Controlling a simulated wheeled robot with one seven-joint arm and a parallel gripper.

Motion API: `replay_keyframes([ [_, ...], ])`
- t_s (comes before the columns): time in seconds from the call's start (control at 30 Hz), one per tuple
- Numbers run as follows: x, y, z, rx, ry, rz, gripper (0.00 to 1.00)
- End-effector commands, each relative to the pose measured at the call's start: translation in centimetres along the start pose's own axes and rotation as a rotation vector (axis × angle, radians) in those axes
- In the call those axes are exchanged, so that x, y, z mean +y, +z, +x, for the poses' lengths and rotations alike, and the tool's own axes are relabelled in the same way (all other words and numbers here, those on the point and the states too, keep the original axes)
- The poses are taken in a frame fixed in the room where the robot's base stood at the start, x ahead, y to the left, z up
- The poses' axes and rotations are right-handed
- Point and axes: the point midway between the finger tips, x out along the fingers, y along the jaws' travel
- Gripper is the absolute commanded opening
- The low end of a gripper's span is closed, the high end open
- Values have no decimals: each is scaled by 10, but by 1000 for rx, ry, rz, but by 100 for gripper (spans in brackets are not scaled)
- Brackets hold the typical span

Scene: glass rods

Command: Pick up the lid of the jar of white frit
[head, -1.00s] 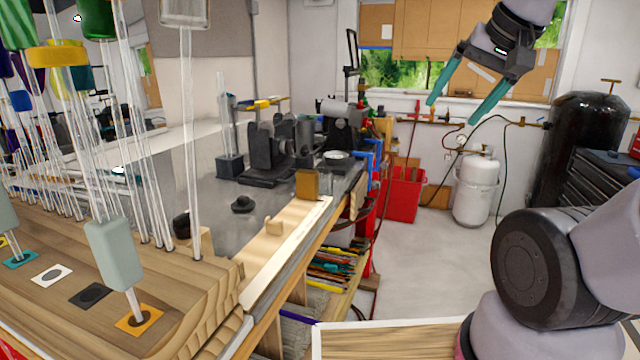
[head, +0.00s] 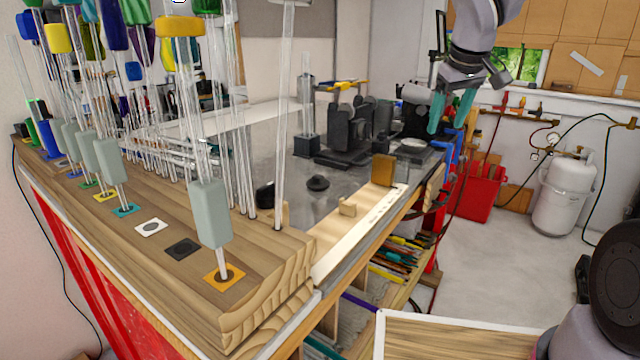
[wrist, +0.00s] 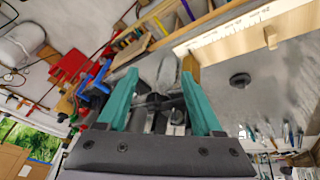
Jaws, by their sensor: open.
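I cannot make out a jar of white frit or its lid in either view. My gripper (head: 451,110) is at the upper right of the head view, in front of the back of the bench. Its two teal fingers are apart with nothing between them. It also shows in the wrist view (wrist: 158,80), upside down to the scene, with the fingers spread. A small dark round knobbed piece (head: 317,183) lies on the grey bench top; it also shows in the wrist view (wrist: 239,79). I cannot tell what it is.
A wooden block (head: 140,245) at the left holds many upright glass rods with coloured and grey ends. Dark equipment (head: 350,135) stands at the bench's back. A red bin (head: 480,193) and a white gas cylinder (head: 563,195) stand on the floor. Clear floor lies at the right.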

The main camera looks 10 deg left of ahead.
Motion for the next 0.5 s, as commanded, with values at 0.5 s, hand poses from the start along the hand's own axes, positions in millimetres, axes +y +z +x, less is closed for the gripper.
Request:
replay_keyframes([
  [0.5, -179, -92, 93, 143, -403, -564, 68],
])
